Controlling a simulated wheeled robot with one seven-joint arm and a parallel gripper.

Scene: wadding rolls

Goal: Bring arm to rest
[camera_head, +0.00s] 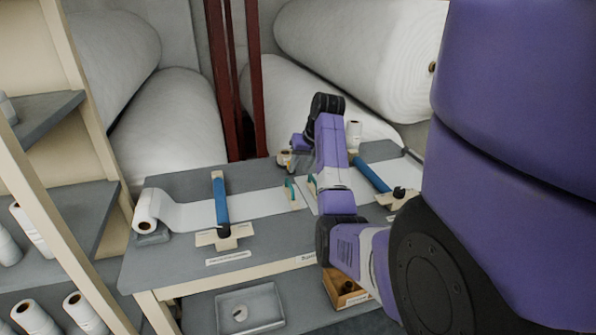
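My purple and white arm (332,165) reaches from the right over the grey worktable (180,185), bent up at a black joint. Its wrist folds down to the left, and my gripper (290,165) is small and partly hidden near the table's back edge.
A white roll (146,208) lies at the table's left end, its strip running under a blue bar (220,200). Another blue bar (372,174) is right of my arm. Shelves (60,215) stand left; large wadding rolls (170,125) and red posts (235,80) stand behind.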

